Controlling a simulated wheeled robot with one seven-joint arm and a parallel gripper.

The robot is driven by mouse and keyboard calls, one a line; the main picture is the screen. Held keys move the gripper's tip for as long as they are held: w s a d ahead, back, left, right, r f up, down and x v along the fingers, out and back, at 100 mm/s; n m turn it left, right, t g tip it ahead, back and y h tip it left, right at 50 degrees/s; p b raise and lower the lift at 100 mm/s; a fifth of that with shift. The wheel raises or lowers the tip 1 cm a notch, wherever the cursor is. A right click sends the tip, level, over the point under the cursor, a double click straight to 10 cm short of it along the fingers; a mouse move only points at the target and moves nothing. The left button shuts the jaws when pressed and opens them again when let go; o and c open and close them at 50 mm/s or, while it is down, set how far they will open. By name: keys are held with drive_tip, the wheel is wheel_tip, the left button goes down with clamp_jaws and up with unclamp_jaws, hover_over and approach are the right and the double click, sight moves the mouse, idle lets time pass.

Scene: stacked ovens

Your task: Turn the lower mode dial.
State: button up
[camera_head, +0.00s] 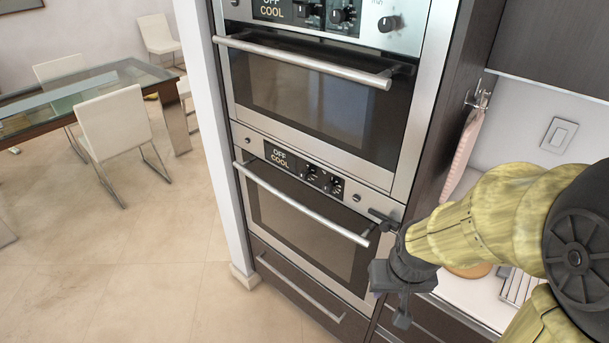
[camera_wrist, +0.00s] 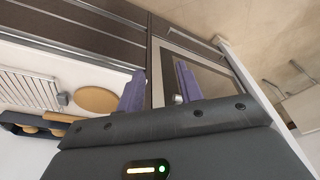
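The lower oven's control panel (camera_head: 300,172) has an "OFF COOL" display and two dark dials with white markings, a left one (camera_head: 311,173) and a right one (camera_head: 336,186). I cannot tell which is the mode dial. A small knob (camera_head: 356,197) sits at the panel's right end. My gripper (camera_head: 390,268) is right of and below the panel, in front of the cabinet edge, apart from the dials. In the wrist view its two purple fingers (camera_wrist: 160,88) are spread, with nothing held. A small silver round part (camera_wrist: 178,99) shows between them; I cannot tell what it is.
The lower oven's bar handle (camera_head: 300,203) juts out below the panel, its right end near my gripper. The upper oven (camera_head: 320,100) with its handle (camera_head: 300,61) is above. A counter (camera_head: 470,286) with a round board (camera_wrist: 96,100) and a rack (camera_wrist: 30,88) lies right.

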drive_tip(key=shift+o, duration=1)
drive_tip(key=w+a+r+m+t+b, duration=0.15)
drive_tip(key=w+a+t, duration=0.45)
drive_tip(key=w+a, duration=0.65)
drive_tip(key=w+a+r+t+b, duration=0.15)
drive_tip(key=w+a+t, duration=0.5)
drive_tip(key=w, duration=1.05)
drive_tip(key=w+a+m+h, duration=0.2)
drive_tip(key=a+m+h, duration=0.15)
drive_tip(key=a, duration=0.35)
drive_tip(key=s+a+f+m+h+b, duration=0.1)
drive_tip(key=s+a+f+m+h, duration=0.1)
drive_tip(key=s+a+f+h, duration=0.3)
drive_tip(key=shift+s+f+m+g+h, duration=0.3)
drive_tip(key=shift+s+g+h, duration=0.15)
drive_tip(key=shift+s+h, duration=0.8)
